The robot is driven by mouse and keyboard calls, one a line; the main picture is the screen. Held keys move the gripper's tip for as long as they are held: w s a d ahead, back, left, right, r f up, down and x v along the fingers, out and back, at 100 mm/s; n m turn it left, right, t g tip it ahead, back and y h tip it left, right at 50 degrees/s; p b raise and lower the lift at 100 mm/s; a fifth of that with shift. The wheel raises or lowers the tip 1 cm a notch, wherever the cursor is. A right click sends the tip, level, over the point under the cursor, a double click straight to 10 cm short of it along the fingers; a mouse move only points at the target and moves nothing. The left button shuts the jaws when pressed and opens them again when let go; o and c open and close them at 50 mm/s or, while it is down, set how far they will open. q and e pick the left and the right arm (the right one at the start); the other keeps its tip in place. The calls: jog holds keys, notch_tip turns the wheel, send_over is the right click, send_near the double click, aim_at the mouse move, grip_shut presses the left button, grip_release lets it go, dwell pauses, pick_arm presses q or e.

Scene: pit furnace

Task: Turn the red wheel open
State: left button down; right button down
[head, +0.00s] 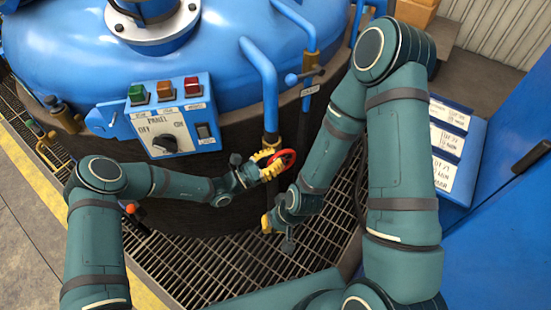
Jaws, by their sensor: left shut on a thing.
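The red wheel (284,160) sits on a vertical pipe at the front of the blue furnace, near the middle of the head view. My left gripper (272,160), with yellow fingers, is shut on the left side of the wheel's rim. The fingers hide part of the wheel. My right gripper (266,223) is lower, below the wheel and apart from it. Its yellow fingers are small and partly hidden by its own wrist, so their opening is unclear.
A control panel (172,120) with coloured buttons and a knob stands left of the wheel. Blue pipes (262,80) rise behind it, one with a lever (305,75). Metal grating (215,265) covers the floor. A blue cabinet (500,220) with labels stands at right.

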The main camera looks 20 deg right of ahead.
pick_arm(q)
jog(key=c, duration=1.2)
grip_release()
jog(key=shift+d, duration=0.1)
jog(key=v, duration=1.2)
